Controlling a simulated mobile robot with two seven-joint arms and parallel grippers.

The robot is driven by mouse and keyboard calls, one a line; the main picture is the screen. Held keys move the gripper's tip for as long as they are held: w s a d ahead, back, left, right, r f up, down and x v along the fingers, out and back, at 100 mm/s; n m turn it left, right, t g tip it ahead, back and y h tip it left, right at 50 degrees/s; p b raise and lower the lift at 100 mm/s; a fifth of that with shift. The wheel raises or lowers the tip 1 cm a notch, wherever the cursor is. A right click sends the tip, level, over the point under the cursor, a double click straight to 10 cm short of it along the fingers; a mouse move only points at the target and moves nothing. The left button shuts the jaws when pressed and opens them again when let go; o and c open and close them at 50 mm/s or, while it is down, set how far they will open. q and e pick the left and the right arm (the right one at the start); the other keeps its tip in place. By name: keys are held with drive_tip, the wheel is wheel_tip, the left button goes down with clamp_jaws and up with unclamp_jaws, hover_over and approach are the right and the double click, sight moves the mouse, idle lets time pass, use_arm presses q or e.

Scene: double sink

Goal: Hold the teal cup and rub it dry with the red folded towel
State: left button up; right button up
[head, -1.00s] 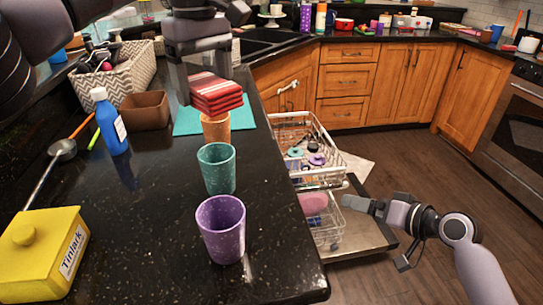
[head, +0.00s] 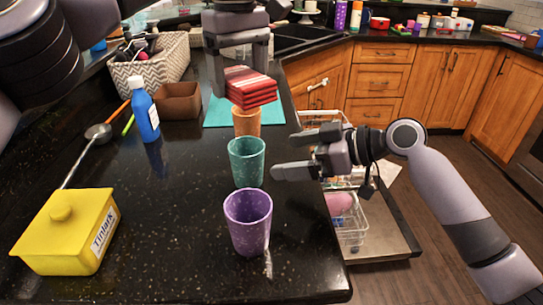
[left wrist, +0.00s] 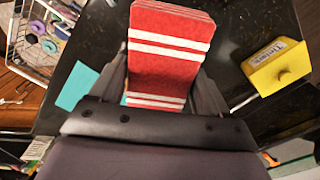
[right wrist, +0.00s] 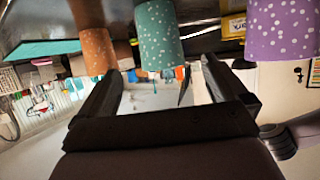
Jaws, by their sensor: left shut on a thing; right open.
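The teal cup (head: 246,163) stands upright on the black counter, between an orange cup (head: 246,122) behind it and a purple cup (head: 248,222) in front. The red folded towel (head: 250,87), with white stripes, is held above the orange cup by my left gripper (head: 245,85), which is shut on it. The towel also fills the middle of the left wrist view (left wrist: 168,55). My right gripper (head: 283,155) is open and empty at the counter's right edge, just right of the teal cup. In the right wrist view, the teal cup (right wrist: 158,35) appears ahead, between the fingers.
A teal mat (head: 218,112) lies behind the orange cup. An open dishwasher rack (head: 350,228) is right of the counter.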

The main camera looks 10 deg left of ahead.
sight(247, 161)
drive_tip(key=x, duration=1.1)
drive_tip(key=c, duration=1.1)
drive_tip(key=shift+c, duration=0.2)
